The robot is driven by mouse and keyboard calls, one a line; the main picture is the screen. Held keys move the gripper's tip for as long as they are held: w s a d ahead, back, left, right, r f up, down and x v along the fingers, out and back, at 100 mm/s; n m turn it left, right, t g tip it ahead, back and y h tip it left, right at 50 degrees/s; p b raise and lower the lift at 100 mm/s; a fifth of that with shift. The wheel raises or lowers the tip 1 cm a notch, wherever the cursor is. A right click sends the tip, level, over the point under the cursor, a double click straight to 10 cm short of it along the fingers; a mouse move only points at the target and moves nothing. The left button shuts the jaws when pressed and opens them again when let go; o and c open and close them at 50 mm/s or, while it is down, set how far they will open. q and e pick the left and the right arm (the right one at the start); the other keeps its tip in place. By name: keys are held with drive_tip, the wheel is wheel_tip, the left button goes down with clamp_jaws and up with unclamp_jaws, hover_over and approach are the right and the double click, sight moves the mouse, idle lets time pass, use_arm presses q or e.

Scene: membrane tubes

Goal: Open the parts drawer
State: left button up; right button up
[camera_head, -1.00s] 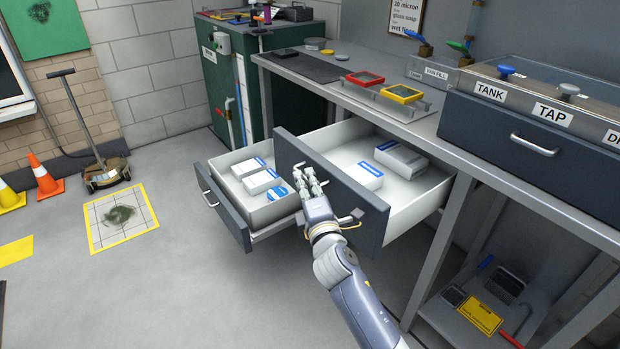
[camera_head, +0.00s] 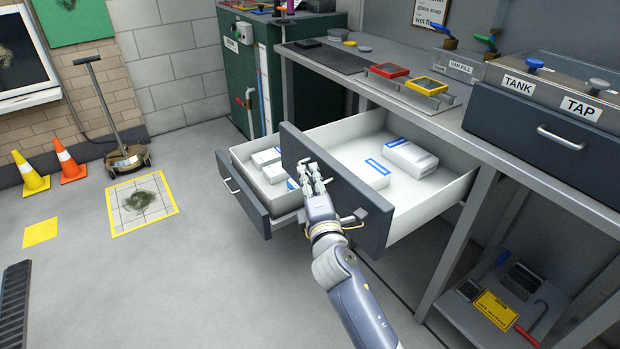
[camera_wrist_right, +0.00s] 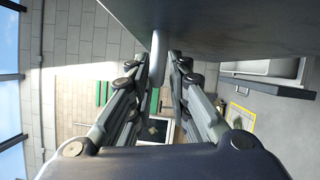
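The drawer at my right gripper (camera_head: 316,178) has a dark grey front (camera_head: 352,205) and a white inside (camera_head: 430,190). I cannot read a label on it. It stands well out from the bench and holds white boxes with blue marks (camera_head: 408,155). My right gripper is at the outer face of this front. In the right wrist view its fingers (camera_wrist_right: 165,62) stand closely either side of the pale handle bar (camera_wrist_right: 156,66), apparently shut on it. My left gripper is not in view.
A second open drawer (camera_head: 240,197) with white boxes stands just left. The bench (camera_head: 455,125) carries red and yellow trays (camera_head: 388,71). A closed drawer (camera_head: 540,130) is at the right. A green cabinet (camera_head: 238,85) stands behind.

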idle(0.3)
drive_tip(key=v, duration=1.2)
idle(0.3)
